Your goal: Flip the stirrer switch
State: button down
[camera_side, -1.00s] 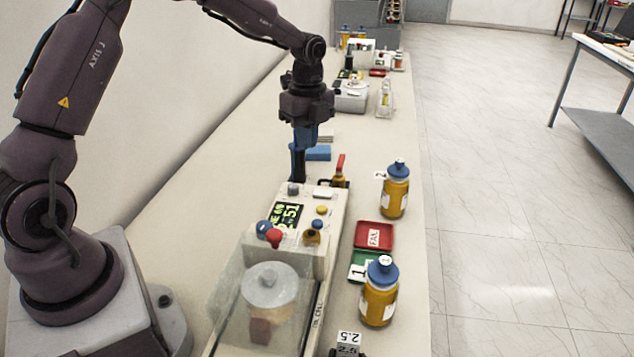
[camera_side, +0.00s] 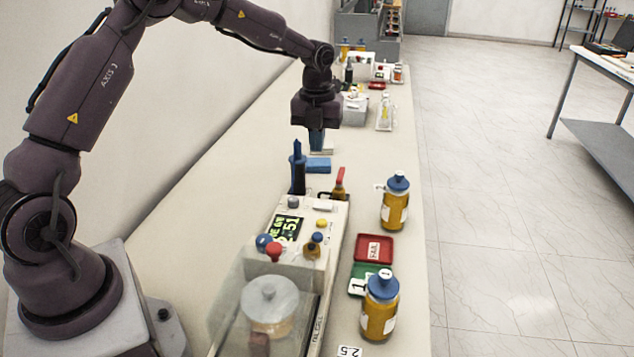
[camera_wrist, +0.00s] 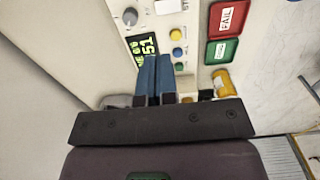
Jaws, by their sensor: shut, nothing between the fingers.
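The white test unit (camera_side: 262,240) stands on the bench with a lit green display (camera_side: 287,228). Its panel has a grey knob (camera_side: 293,202), a pale rectangular switch (camera_side: 323,206) and a yellow button (camera_side: 321,223). I cannot read which one is the stirrer switch. In the wrist view, the knob (camera_wrist: 130,16) and pale switch (camera_wrist: 168,5) show at the top, past my fingertips. My gripper (camera_side: 316,149), with blue fingers, is shut and empty, above the bench beyond the unit's far end. The fingers also show in the wrist view (camera_wrist: 155,60), in front of the display.
A clear cover with a round lid (camera_side: 269,292) is at the unit's near end. A red-handled valve (camera_side: 340,181) and a dark blue upright item (camera_side: 298,170) stand by its far end.

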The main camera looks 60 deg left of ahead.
aim_at(323, 204)
notch_tip(323, 204, down, 14)
jog(key=shift+r, duration=0.1)
dwell(0.4)
jog(key=shift+f, duration=0.25)
dwell(0.3)
jog(key=shift+w+d+r, duration=0.35)
jog(key=shift+w+d, duration=0.1)
jog(key=shift+d, duration=0.05)
jog(key=shift+r, duration=0.1)
notch_tip(323, 204, up, 14)
jog(key=w+d, duration=0.1)
jog(key=shift+w+d, duration=0.2)
dwell(0.4)
